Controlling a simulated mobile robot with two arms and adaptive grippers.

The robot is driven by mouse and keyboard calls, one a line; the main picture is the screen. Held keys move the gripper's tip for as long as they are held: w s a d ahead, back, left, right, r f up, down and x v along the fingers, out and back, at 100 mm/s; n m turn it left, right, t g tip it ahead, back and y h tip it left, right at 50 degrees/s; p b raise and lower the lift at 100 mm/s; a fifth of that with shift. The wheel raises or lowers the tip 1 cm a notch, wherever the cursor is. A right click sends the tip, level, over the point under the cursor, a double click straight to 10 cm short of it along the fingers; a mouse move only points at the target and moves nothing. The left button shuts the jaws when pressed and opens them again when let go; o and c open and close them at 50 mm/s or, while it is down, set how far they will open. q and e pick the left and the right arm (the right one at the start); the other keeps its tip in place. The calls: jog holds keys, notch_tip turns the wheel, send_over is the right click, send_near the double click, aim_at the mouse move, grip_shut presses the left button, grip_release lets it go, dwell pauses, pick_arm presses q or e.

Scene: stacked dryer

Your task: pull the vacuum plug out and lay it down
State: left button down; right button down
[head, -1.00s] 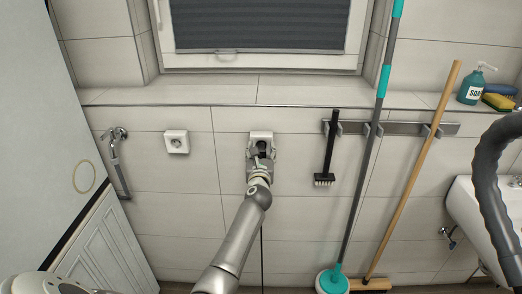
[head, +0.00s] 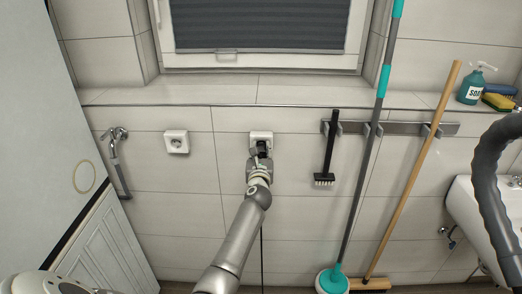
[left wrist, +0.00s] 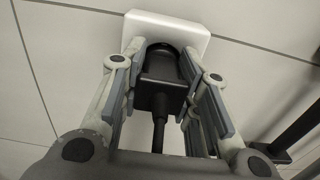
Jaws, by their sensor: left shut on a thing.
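The black vacuum plug (head: 262,148) is at the white wall socket (head: 261,136) under the window ledge. My left gripper (head: 260,158) is shut on the plug from below and in front. In the left wrist view, the plug (left wrist: 160,82) lies between the two finger pads, with the white socket plate (left wrist: 168,30) behind it. Its dark cord (left wrist: 159,127) runs down between the fingers, and in the head view the cord (head: 262,245) hangs down the wall. I cannot tell whether the pins are still in the socket. My right gripper is out of view.
A second, empty white socket (head: 176,142) is to the left, beside a tap with a hose (head: 117,160). A sink (head: 475,215) is far right.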

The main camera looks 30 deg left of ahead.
pick_arm(q)
jog(key=shift+s, duration=0.1)
jog(key=shift+s+d, duration=0.25)
jog(key=shift+p+v, duration=0.75)
jog(key=shift+v, duration=0.3)
jog(key=shift+p+v, duration=0.5)
jog(key=shift+v, duration=1.05)
